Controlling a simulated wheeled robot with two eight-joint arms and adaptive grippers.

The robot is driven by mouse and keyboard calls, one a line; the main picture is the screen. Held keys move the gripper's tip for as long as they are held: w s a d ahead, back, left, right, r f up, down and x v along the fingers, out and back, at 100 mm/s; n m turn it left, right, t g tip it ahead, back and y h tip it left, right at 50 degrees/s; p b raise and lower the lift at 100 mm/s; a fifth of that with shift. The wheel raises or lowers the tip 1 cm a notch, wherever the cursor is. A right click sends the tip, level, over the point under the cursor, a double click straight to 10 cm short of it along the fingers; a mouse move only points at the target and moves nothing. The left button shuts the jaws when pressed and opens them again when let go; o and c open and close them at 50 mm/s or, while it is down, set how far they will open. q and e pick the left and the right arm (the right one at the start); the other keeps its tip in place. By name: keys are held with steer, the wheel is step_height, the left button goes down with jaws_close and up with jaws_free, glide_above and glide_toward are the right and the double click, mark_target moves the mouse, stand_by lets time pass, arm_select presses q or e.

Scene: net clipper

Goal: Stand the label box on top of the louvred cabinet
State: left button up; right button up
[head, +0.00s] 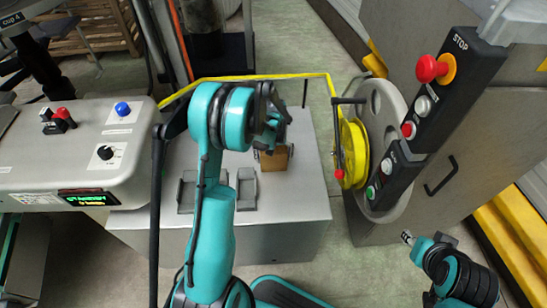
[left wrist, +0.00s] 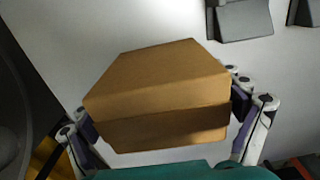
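The label box (head: 277,160) is a small brown carton over the top of the louvred cabinet (head: 290,205), right of its raised louvres. In the left wrist view the label box (left wrist: 160,85) fills the space between the fingers of my left gripper (left wrist: 165,125), with a finger against each side. My left gripper (head: 271,148) is shut on it; the arm hides part of it in the head view. I cannot tell whether the box touches the cabinet top. The tip of my right gripper (head: 408,238) shows small at the lower right, its opening unclear.
Raised louvres (head: 246,188) stand on the cabinet top. A control console (head: 75,150) with buttons is at the left. A yellow reel (head: 353,153) and a button panel (head: 425,115) are close on the right. The cabinet top's front right is bare.

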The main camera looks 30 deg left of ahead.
arm_select(q)
steer(key=shift+r, duration=0.1)
steer(key=shift+r, duration=0.2)
step_height(320, 180, up, 11)
steer(key=p, duration=0.5)
steer(key=shift+s+d+r, duration=0.1)
steer(key=shift+r, duration=0.55)
steer(key=s+d+r+m+t, duration=0.3)
steer(key=s+d+r, duration=0.3)
steer(key=s, duration=0.3)
steer(key=s+d+r+m+t, duration=0.3)
steer(key=s+d+r, duration=0.3)
steer(key=s, duration=0.4)
steer(key=shift+d+r+t, duration=0.3)
steer(key=shift+r+t, duration=0.3)
steer(key=shift+r, duration=0.2)
steer(key=shift+s, duration=0.1)
